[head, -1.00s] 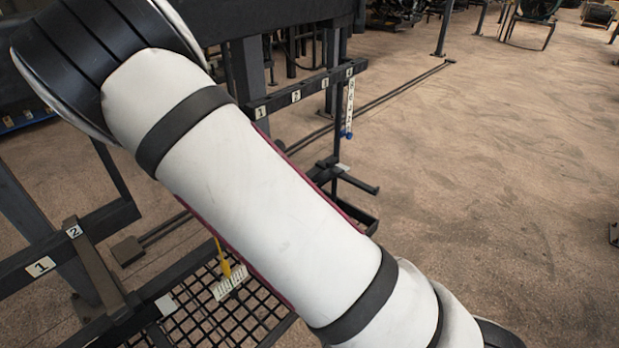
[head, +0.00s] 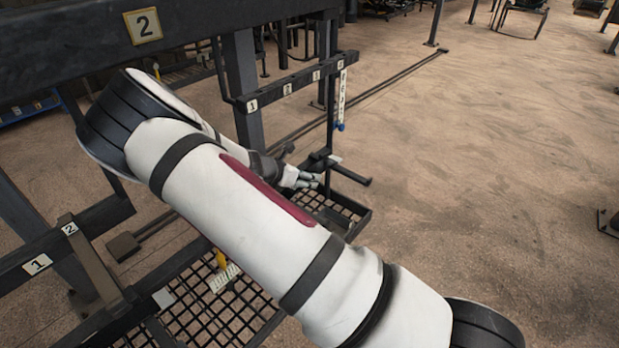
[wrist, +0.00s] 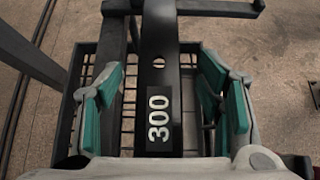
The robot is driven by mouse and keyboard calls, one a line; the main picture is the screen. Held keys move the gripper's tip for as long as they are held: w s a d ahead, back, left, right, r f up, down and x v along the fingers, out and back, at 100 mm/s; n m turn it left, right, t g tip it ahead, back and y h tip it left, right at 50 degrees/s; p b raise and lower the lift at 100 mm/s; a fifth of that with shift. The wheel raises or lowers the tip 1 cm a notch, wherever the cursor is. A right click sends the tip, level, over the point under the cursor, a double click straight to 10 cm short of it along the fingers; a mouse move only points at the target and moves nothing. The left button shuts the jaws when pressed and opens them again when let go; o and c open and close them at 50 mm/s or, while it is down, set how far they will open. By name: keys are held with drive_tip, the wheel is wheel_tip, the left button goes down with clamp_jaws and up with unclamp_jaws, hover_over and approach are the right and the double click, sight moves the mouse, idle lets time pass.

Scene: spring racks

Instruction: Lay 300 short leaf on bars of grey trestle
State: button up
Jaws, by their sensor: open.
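The 300 short leaf (wrist: 158,85) is a dark flat bar with a white "300" label and a hole, seen in the wrist view. My gripper (wrist: 160,80) is open, with teal pads on either side of the leaf and gaps between pads and leaf. In the head view my gripper (head: 305,182) is small and partly hidden behind my forearm, by the rack's end post. I cannot make out the leaf there. I cannot pick out the grey trestle for certain in either view.
A mesh tray (head: 185,315) lies below my arm, with a yellow tag and white card on it. A dark rail (head: 292,86) with numbered plates stands behind my gripper. Open floor (head: 480,190) lies at right.

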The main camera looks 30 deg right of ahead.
drive_tip(key=shift+x, duration=1.9)
drive_tip(key=shift+w+r, duration=0.1)
drive_tip(key=shift+r, duration=0.05)
clamp_jaws()
